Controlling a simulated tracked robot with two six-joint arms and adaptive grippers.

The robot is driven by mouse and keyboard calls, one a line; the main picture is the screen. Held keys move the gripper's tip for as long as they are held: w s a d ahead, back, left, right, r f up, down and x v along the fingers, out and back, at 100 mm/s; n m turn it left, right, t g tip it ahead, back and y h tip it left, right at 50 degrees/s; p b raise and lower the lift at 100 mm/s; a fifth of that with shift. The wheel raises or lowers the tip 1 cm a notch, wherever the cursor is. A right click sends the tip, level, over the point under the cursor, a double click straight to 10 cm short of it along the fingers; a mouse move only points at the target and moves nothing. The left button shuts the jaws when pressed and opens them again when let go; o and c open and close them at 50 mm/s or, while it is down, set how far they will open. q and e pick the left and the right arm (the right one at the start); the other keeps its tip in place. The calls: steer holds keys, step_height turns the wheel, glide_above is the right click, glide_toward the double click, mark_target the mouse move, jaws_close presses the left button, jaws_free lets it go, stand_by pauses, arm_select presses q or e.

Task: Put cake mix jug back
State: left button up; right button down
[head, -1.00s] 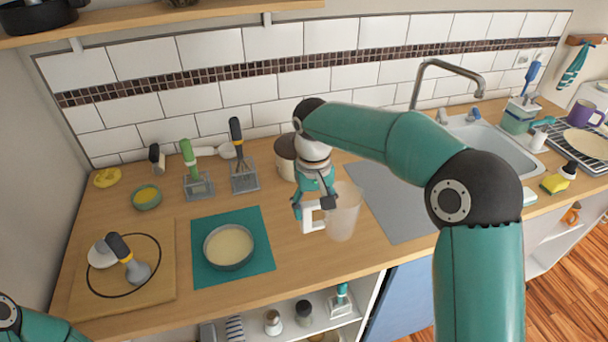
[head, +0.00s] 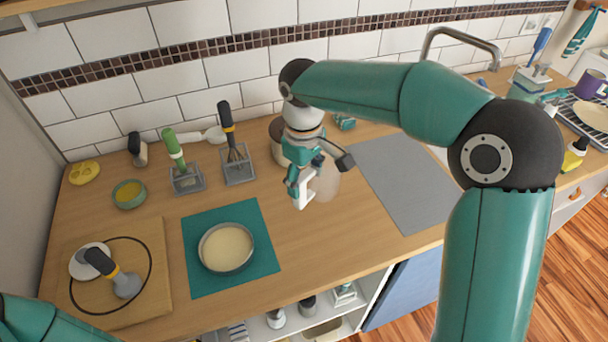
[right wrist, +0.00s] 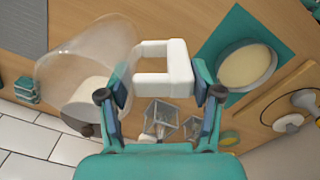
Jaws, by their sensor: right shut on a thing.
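The cake mix jug (head: 325,182) is clear and looks empty, with a white handle. In the head view it is over the counter between the teal mat and the grey mat, partly hidden by my right gripper (head: 306,180). In the right wrist view the jug (right wrist: 85,55) is at the left, its white handle (right wrist: 165,68) between the fingers of my right gripper (right wrist: 160,95), which is shut on it. I cannot tell whether its base touches the counter. My left gripper is out of view; only part of my left arm shows.
A pan of batter (head: 227,247) sits on a teal mat (head: 260,272). A canister (head: 279,148) stands close behind the jug. Tools in holders (head: 238,165) stand near the wall. The grey mat (head: 410,185) is bare.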

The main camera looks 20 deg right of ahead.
step_height(320, 180, down, 6)
steer(key=b, duration=0.4)
steer(key=shift+r, duration=0.15)
steer(key=shift+s+r, duration=0.1)
stand_by(0.9)
steer(key=shift+f+b, duration=0.4)
steer(key=shift+f, duration=0.3)
stand_by(0.9)
steer(key=shift+c, duration=0.6)
jaws_free()
steer(key=c, duration=0.4)
